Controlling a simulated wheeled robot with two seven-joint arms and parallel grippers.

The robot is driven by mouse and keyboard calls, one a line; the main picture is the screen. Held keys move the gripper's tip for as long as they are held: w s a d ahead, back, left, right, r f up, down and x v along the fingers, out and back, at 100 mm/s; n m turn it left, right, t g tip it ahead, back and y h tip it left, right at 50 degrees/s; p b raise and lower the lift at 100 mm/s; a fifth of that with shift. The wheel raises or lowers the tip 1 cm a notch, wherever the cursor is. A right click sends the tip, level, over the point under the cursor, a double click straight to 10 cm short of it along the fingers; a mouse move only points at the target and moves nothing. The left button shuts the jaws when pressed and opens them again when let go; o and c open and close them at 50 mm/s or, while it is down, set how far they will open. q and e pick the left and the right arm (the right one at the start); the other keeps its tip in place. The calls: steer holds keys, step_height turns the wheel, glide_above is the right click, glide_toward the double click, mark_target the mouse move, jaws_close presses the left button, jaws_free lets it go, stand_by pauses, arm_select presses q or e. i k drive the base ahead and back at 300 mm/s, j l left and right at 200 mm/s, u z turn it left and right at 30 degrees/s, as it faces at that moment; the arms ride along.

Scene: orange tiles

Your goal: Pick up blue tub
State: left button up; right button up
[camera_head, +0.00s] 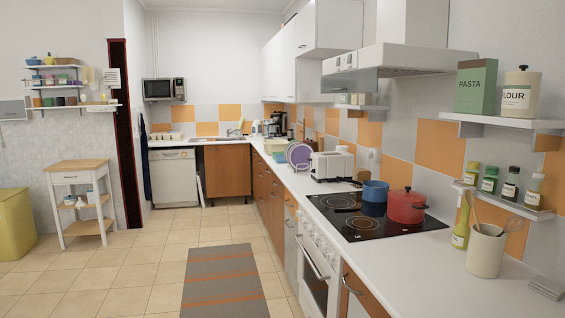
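I cannot tell for sure which thing is the blue tub. A small blue bowl-like thing (34,62) sits at the left end of the upper wall shelf on the left, too small to make out well. A blue pot (375,191) stands on the black hob on the right-hand counter, behind and left of a red lidded pot (405,206). Neither gripper is in view.
A long white counter (470,275) runs along the right, with a toaster (331,165) and a utensil crock (486,252). A wooden-topped cart (80,166) and a yellow bin (14,225) stand left. The tiled floor (130,270) is clear apart from a striped mat (224,282).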

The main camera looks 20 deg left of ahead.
mark_target(280, 158)
steer(key=i+j+u, duration=0.6)
steer(key=i+u, duration=0.15)
steer(key=i, duration=0.4)
steer(key=i+j+u, duration=0.1)
steer(key=i+u, duration=0.3)
steer(key=i, duration=1.65)
steer(key=i+z, duration=0.25)
steer(key=i, duration=0.25)
steer(key=i+j+z, duration=0.3)
steer(key=i, duration=0.15)
steer(key=i+j+z, duration=0.25)
steer(key=i, duration=0.2)
steer(key=i+j+z, duration=0.25)
steer(key=i, duration=0.2)
steer(key=i+j+z, duration=0.1)
steer(key=z, duration=0.3)
steer(key=j+z, duration=0.15)
steer(key=z, duration=0.3)
steer(key=i+j+z, duration=0.1)
steer(key=z, duration=0.3)
